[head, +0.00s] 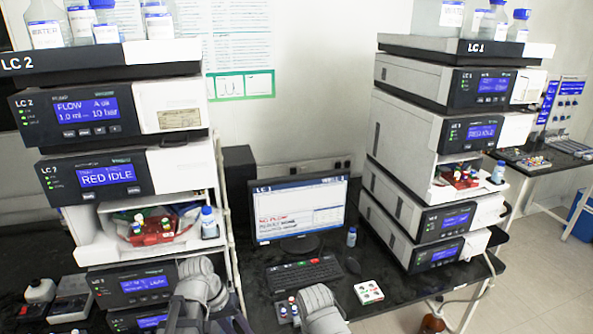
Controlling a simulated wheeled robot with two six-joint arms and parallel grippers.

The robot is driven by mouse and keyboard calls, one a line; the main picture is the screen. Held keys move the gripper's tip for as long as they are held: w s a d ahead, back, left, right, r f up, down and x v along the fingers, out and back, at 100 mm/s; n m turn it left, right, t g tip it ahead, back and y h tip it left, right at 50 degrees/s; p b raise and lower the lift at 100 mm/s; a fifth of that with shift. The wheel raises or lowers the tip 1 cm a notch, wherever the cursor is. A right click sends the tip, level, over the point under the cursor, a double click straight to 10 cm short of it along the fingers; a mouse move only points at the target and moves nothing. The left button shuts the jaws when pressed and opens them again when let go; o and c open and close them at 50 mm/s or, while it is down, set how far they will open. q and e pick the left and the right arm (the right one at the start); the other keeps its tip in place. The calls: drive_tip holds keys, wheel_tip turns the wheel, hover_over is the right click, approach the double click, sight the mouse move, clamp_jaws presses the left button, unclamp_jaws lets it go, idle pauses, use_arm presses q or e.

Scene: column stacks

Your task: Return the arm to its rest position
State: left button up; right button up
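Two of my grey-white arm parts rise from the bottom edge in the head view, one in front of the left stack and one in front of the desk. No gripper fingers show on either, so I cannot see whether a gripper is open, shut or holding anything. The left arm part overlaps the lower modules of the LC 2 stack (135,284). The right arm part is in front of the black desk (255,302), just right of a small vial holder (287,312). I cannot tell whether either arm touches anything.
The LC 1 stack (400,140) stands at the right, with a red vial tray (460,178) in its open bay. Another red vial tray (150,232) sits in the left stack. A monitor (298,212), keyboard (303,274), small bottle (351,237) and white vial rack (368,292) occupy the desk.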

use_arm(q)
drive_tip(key=s+d+f+m+y+b, duration=0.3)
drive_tip(key=s+d+f+m+y, duration=0.1)
drive_tip(key=s+d, duration=0.3)
drive_tip(key=shift+s+d+f+y, duration=0.25)
drive_tip(key=shift+d+f+y, duration=0.35)
drive_tip(key=shift+d+y, duration=0.25)
